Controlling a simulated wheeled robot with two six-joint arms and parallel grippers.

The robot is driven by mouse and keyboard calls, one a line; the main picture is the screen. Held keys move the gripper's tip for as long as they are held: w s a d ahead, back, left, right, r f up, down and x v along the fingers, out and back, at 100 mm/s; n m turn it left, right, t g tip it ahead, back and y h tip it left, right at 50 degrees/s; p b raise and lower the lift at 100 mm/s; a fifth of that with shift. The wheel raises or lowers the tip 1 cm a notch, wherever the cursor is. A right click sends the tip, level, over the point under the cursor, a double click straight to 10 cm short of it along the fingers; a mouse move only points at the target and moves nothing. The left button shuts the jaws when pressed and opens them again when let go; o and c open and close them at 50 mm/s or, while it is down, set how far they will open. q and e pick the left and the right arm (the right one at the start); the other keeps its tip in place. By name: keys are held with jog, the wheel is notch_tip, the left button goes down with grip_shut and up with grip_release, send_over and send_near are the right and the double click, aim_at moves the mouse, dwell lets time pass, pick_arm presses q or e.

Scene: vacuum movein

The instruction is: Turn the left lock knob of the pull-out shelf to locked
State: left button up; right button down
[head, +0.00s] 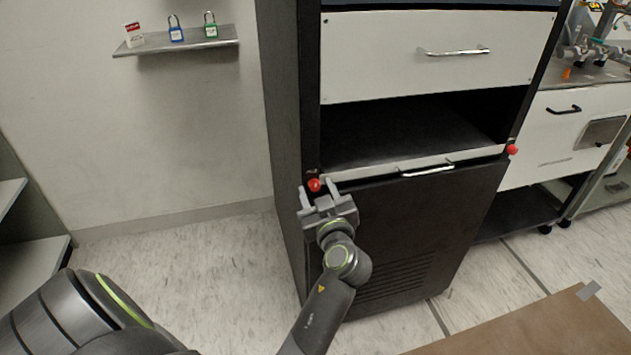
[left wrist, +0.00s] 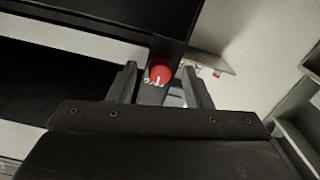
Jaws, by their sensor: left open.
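The left lock knob (head: 314,185) is a small red knob on the black cabinet frame, at the left end of the pull-out shelf (head: 375,171). My left gripper (head: 318,190) is open in front of it, with one finger on each side of the knob in the picture. In the left wrist view the red knob (left wrist: 160,72) with a pale mark shows between the open fingers (left wrist: 158,85). I cannot tell whether the fingers touch it. The right lock knob (head: 513,149) is red, at the shelf's right end. My right gripper is not in view.
A white drawer (head: 430,50) with a handle is above the shelf opening. The shelf has a silver handle (head: 427,171). A wall shelf (head: 180,42) at the upper left holds padlocks. A brown board (head: 540,330) is at the lower right. The floor left of the cabinet is clear.

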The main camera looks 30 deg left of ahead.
pick_arm(q)
jog(key=shift+c, duration=0.5)
grip_shut()
